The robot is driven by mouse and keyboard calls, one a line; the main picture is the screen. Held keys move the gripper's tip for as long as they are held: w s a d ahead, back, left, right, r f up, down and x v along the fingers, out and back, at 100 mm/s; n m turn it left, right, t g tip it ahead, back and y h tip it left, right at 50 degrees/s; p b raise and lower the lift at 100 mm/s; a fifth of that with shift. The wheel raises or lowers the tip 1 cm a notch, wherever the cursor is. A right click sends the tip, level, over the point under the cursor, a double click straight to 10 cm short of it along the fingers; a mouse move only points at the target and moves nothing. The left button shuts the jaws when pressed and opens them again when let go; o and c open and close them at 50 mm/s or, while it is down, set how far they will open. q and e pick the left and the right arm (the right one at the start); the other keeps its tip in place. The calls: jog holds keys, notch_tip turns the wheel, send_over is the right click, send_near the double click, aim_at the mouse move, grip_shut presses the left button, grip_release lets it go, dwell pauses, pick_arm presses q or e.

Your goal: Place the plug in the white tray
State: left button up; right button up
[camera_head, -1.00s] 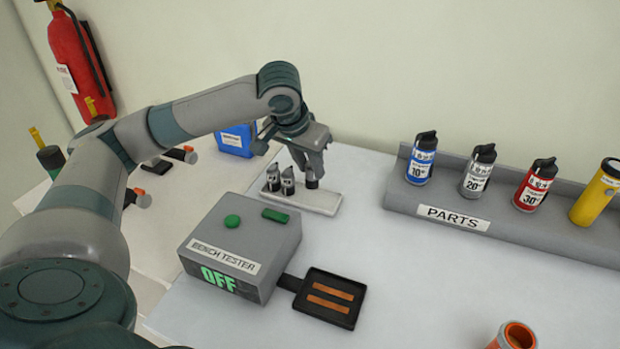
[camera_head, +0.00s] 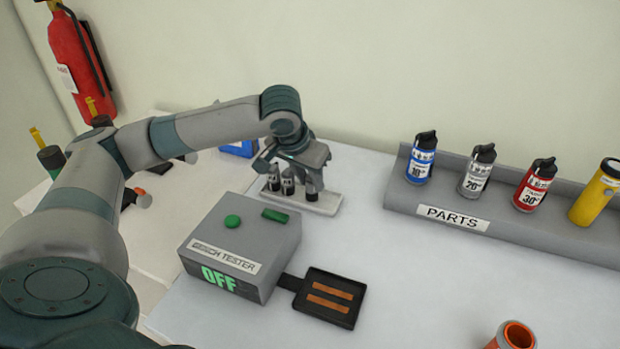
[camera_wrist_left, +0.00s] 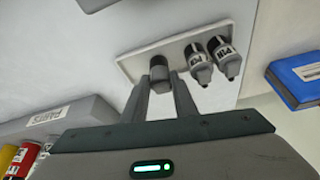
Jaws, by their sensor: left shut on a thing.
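The white tray (camera_head: 328,205) lies on the bench behind the bench tester. Two dark-capped plugs with white labels, one on the left (camera_head: 273,179) and one beside it (camera_head: 288,184), stand upright on it. My left gripper (camera_head: 312,174) is shut on a third plug (camera_head: 311,188), upright over the tray's right part. In the left wrist view the held plug (camera_wrist_left: 160,78) sits between the fingers, over the tray (camera_wrist_left: 131,68), with the two labelled plugs to its right. Whether its base touches the tray I cannot tell. My right gripper is not in view.
The bench tester (camera_head: 240,245), reading OFF, stands in front of the tray with a black pad (camera_head: 330,298) at its side. A grey parts rack (camera_head: 400,195) holds several canisters at the right. An orange cup (camera_head: 515,337) is near the front. The middle bench is clear.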

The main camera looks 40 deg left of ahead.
pick_arm(q)
jog(key=shift+f, duration=0.1)
jog(key=o, duration=1.1)
jog(key=shift+c, duration=0.2)
jog(key=shift+r, duration=0.3)
jog(key=shift+s+r, duration=0.15)
jog(key=shift+r, duration=0.25)
jog(key=v, duration=1.1)
jog(key=shift+f, duration=0.1)
